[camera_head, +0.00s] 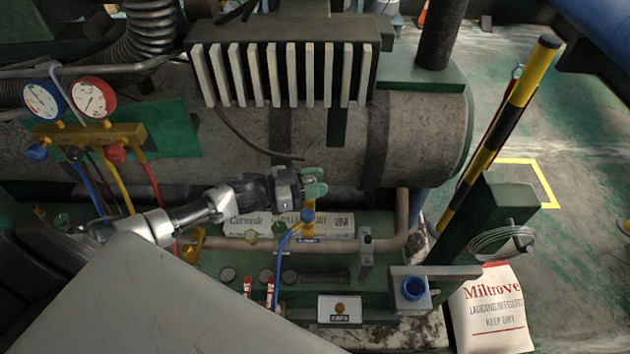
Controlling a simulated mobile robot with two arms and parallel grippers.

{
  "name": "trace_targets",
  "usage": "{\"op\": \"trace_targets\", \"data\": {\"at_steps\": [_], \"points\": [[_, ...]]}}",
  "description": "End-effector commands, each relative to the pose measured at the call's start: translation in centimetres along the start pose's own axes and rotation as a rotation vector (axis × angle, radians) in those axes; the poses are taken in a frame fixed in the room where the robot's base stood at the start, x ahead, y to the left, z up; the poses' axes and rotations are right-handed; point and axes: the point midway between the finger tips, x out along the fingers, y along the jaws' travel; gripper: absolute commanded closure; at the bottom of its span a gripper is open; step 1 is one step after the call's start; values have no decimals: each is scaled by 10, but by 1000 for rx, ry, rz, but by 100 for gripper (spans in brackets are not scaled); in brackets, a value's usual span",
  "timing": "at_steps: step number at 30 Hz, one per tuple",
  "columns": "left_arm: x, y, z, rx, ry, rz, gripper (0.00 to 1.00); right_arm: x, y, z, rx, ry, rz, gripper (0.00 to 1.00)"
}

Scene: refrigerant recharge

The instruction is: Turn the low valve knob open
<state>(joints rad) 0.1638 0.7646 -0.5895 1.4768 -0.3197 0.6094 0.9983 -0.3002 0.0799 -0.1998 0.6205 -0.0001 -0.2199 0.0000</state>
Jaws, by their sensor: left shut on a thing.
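My left gripper (315,182) reaches in from the left with green fingertips, at the top of a yellow coupler (309,232). It is shut, apparently on the blue knob (307,214) there; the fingers partly hide the contact. A blue hose (283,245) runs to this coupler. At the upper left, a yellow manifold (85,133) carries a blue-faced gauge (44,100) and a red gauge (93,98). A blue knob (37,152) and a red knob (115,153) are on the manifold. My right gripper is not in view.
A large grey cylinder (420,130) lies behind the gripper. A pipe (402,220), a small CAPS tray (328,315) and a blue cup-like part (414,288) are nearby. A yellow-black post (510,110) stands at the right.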

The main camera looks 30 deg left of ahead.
Motion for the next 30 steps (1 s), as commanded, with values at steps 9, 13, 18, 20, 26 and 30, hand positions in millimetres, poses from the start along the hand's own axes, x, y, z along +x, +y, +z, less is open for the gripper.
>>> {"op": "trace_targets", "data": {"at_steps": [9,13,18,20,26,30], "points": [[0,-1,-4,-8,4,-180,88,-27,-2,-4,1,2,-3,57],[0,-3,-2,-3,2,-253,88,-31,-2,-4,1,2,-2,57],[-1,-4,0,-1,0,-270,88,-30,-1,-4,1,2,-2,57],[-1,-4,0,0,0,-269,88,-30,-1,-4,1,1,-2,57],[-1,-4,0,0,0,-268,49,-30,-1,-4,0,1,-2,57],[-1,-4,0,0,0,-267,39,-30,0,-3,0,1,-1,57]]}}
